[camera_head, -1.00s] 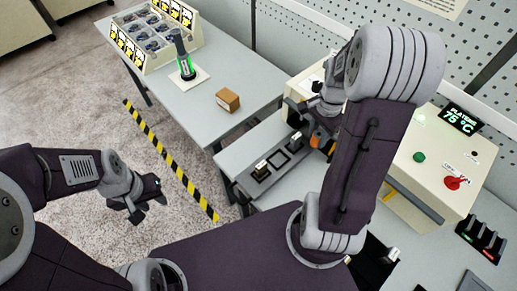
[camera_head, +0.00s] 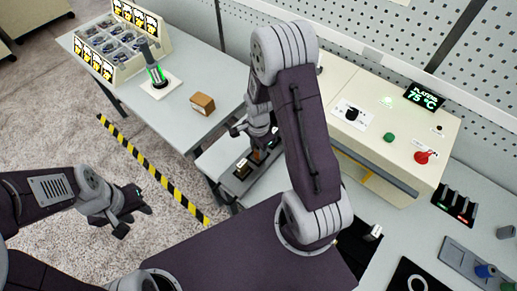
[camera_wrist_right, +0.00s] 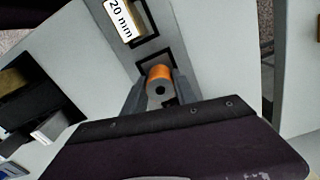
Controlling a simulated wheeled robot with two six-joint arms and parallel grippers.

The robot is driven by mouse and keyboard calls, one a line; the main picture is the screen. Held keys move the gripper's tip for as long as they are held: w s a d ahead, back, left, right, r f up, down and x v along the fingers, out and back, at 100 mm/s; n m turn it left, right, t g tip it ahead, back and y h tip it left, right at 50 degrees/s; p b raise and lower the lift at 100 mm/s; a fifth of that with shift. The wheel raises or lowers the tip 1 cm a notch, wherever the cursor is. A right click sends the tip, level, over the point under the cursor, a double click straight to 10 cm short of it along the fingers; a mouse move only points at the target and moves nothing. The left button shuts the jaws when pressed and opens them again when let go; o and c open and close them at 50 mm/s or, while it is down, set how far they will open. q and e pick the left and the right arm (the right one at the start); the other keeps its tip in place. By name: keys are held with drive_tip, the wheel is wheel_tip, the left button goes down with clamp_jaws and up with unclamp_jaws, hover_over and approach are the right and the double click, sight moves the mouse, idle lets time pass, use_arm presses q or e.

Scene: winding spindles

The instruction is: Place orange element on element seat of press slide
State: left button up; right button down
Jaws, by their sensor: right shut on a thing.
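My right gripper (camera_wrist_right: 158,95) is shut on the orange element (camera_wrist_right: 159,74), a short cylinder with a grey end and a dark centre hole. In the right wrist view it lies over a black square outline (camera_wrist_right: 147,57) on the grey press slide (camera_wrist_right: 95,40); I cannot tell whether it touches. A block marked "20 mm" (camera_wrist_right: 124,20) sits in the neighbouring outline. In the head view my right gripper (camera_head: 257,152) is over the slide, largely hidden by my arm, with a little orange showing. My left gripper (camera_head: 132,215) is open and empty, away from the slide.
The press housing (camera_head: 390,125) with its display, knob and buttons stands right of the slide. A brown box (camera_head: 202,103), a green-lit device (camera_head: 157,78) and a parts bin (camera_head: 118,45) are on the left table. A yellow-black strip (camera_head: 150,168) marks the floor.

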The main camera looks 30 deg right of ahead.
drive_tip(key=shift+w+f, duration=0.2)
drive_tip(key=shift+f, duration=0.15)
drive_tip(key=shift+s, duration=0.1)
drive_tip(key=shift+s+f, duration=0.1)
drive_tip(key=shift+f, duration=0.05)
drive_tip(key=c, duration=1)
unclamp_jaws()
